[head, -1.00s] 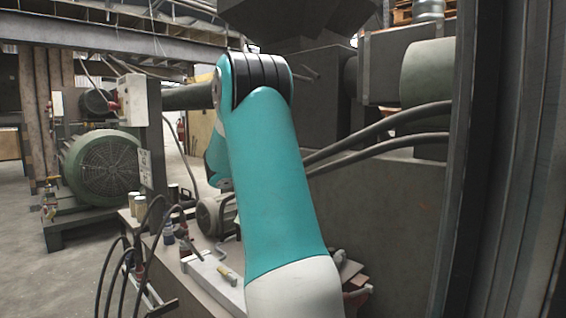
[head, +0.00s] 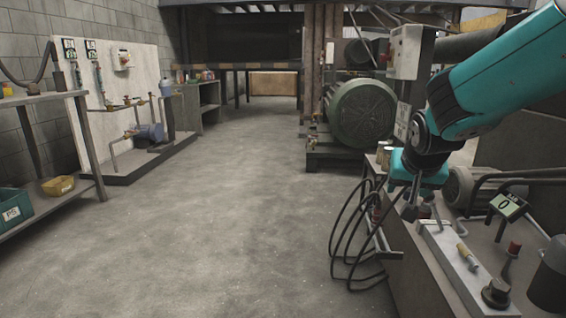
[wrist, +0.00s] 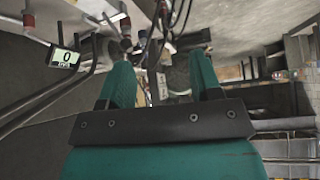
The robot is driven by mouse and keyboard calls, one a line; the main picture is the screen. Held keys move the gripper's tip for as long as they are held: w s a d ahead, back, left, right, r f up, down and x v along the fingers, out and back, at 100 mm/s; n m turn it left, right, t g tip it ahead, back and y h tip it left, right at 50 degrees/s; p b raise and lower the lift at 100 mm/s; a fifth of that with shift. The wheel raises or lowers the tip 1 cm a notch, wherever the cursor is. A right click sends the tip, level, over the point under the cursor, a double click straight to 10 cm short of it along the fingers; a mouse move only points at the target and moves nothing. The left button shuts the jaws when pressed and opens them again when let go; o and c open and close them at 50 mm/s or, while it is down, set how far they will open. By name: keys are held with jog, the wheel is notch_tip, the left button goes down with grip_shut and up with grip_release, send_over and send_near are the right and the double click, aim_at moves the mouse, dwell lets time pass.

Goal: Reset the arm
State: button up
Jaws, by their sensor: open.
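My arm (head: 500,75) is teal and reaches in from the upper right of the head view. A dark bracket with bolts crosses below the fingers there. In the head view the fingertips are small and partly hidden by the wrist.
A green motor (head: 362,110) stands behind. The concrete floor (head: 230,220) is clear.

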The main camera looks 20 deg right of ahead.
jog(key=s+a+n+g+y, duration=0.1)
jog(key=s+a+n+y, duration=0.15)
jog(key=a, duration=0.45)
jog(key=s+a+n+y, duration=0.2)
jog(key=a+n, duration=0.1)
jog(key=a, duration=0.4)
jog(key=s+a+n+g+y+p, duration=0.2)
jog(key=s+a+n+g+y, duration=0.25)
jog(key=s+a+n, duration=0.65)
jog(key=s+a+r+m+p, duration=0.1)
jog(key=s+r+p, duration=0.1)
jog(key=r+p, duration=1.7)
jog(key=s+a+r+m+p, duration=0.1)
jog(key=s+a+r+p, duration=0.1)
jog(key=r+p, duration=1.7)
jog(key=shift+s+r+g+h, duration=0.25)
jog(key=shift+r+g+h, duration=0.05)
jog(key=shift+g, duration=0.15)
